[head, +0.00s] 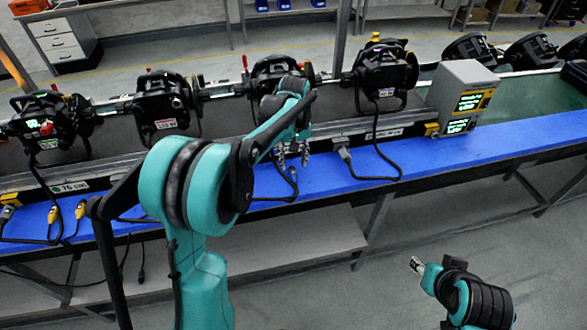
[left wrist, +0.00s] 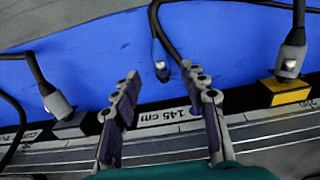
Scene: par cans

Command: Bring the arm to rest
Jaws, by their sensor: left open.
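My left arm reaches from the bottom of the head view over the bench. Its gripper (head: 292,153) is above the blue strip (head: 480,147), near the grey rail edge. In the left wrist view the fingers of my left gripper (left wrist: 162,90) are spread with nothing between them. A black cable's loose plug (left wrist: 162,70) lies on the blue strip just beyond the fingertips. At the lower right of the head view my right arm shows in part, with a small grey tip (head: 417,265); whether its jaws are open is unclear.
Black par cans (head: 165,105) stand in a row along the rail behind the left arm. A grey box (head: 468,90) with green displays stands at right. Cable plugs (head: 341,145) line the rail edge; cables hang over the blue strip. Floor (head: 480,210) in front is open.

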